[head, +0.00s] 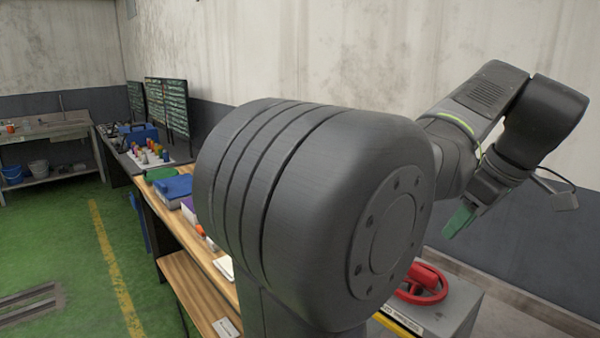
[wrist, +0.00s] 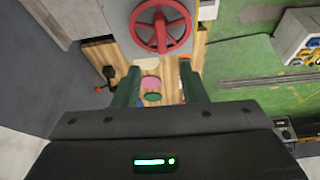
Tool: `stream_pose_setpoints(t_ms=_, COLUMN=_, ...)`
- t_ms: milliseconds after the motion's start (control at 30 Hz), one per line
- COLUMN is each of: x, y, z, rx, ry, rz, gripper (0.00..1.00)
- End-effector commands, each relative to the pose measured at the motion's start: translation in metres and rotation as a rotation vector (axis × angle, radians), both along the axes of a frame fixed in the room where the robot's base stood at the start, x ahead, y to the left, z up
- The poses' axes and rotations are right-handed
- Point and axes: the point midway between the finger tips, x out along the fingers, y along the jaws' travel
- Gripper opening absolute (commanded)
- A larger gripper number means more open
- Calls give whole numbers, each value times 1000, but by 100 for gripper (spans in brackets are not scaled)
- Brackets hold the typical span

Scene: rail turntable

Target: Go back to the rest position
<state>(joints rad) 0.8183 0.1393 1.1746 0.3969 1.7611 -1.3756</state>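My gripper (wrist: 158,82) shows in the wrist view as two green fingers standing apart, with nothing between them. In the head view my arm is raised on the right side, and my gripper (head: 462,217) points down and to the left, with its green fingers above a grey box. A red handwheel (head: 424,284) is on that box, below my gripper and apart from it. The wheel also shows in the wrist view (wrist: 160,28), beyond the fingertips. My large grey arm joint hides the middle of the bench in the head view.
A long wooden bench (head: 176,222) runs along the wall, with a blue box (head: 175,187) and colored items on it. Another table (head: 50,131) stands at the back left, with buckets on its lower shelf. The green floor (head: 65,240) at left is clear apart from a grating.

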Motion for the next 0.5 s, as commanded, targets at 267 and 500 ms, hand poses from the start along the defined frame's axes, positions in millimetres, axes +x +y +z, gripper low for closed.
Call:
stream_pose_setpoints(t_ms=267, x=17, y=14, z=-52, rx=9, ry=7, rz=5, gripper=38)
stream_pose_setpoints(t_ms=500, x=31, y=26, z=-97, rx=9, ry=8, rz=6, gripper=38)
